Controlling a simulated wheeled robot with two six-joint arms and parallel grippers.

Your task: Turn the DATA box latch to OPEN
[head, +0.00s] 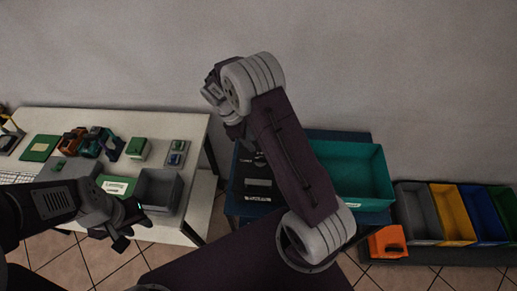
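No DATA label or latch can be made out in the head view. A dark box-like unit with small pale labels (258,183) sits on the dark blue table, partly behind my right arm; its lettering is too small to read. My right gripper (252,150) hangs over or near its back edge, mostly hidden by its own wrist, so its fingers are unclear. My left gripper (130,225) is above the front edge of the white table, beside the grey bin; its dark fingers are too small to judge. I see nothing held in either gripper.
The white table (190,122) carries a grey bin (160,190), a green-labelled tray (116,186), a green box (138,149) and several small devices. A teal bin (362,204) stands right of my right arm. Coloured bins (455,213) and an orange case (386,243) are far right.

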